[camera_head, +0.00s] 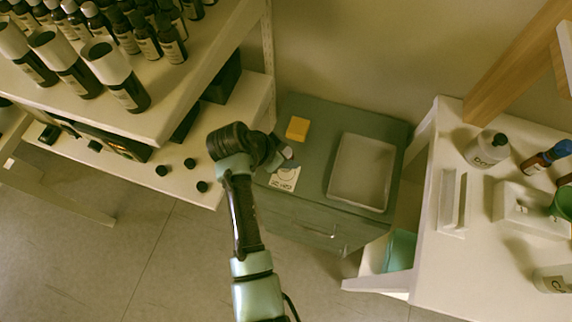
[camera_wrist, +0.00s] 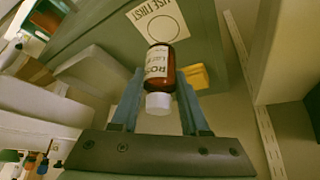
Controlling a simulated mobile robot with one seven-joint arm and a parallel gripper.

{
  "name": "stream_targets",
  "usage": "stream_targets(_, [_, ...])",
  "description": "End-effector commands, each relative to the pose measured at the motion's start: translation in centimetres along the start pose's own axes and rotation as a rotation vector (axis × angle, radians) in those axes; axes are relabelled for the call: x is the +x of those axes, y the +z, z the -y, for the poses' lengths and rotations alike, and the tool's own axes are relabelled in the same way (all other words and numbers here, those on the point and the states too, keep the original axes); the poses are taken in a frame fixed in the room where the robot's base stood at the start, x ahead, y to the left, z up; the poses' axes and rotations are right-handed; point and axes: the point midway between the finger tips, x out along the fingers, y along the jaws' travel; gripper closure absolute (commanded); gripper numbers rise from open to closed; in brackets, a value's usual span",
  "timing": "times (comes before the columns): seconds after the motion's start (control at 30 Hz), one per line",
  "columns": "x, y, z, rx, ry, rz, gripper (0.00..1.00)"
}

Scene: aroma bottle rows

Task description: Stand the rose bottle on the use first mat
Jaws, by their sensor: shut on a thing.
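The rose bottle (camera_wrist: 160,68) is amber with a white cap and a pale label reading "RO…". It is between the two fingers of my gripper (camera_wrist: 160,88), which is shut on it. Its cap points toward the wrist camera and its base toward the mat. The use first mat (camera_wrist: 157,20) is a white square with a printed circle; it also shows in the head view (camera_head: 285,180) on the grey-green cabinet. The bottle's base overlaps the mat's near edge in the wrist view; I cannot tell whether they touch. In the head view my wrist mostly hides the bottle.
A yellow block (camera_head: 298,128) lies behind the mat, and a pale tray (camera_head: 361,171) stands to its right on the cabinet (camera_head: 312,108). Shelves with several dark bottles (camera_head: 127,32) are at left. A white table (camera_head: 427,262) with bottles is at right.

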Motion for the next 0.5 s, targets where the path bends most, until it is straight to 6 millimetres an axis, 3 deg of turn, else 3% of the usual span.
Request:
stream_targets(0.3, [3.4, 1.9, 0.0, -0.002, 0.0, 0.0, 1.0])
stream_targets(0.5, [3.9, 2.2, 0.1, 0.0, -0.002, -0.001, 1.0])
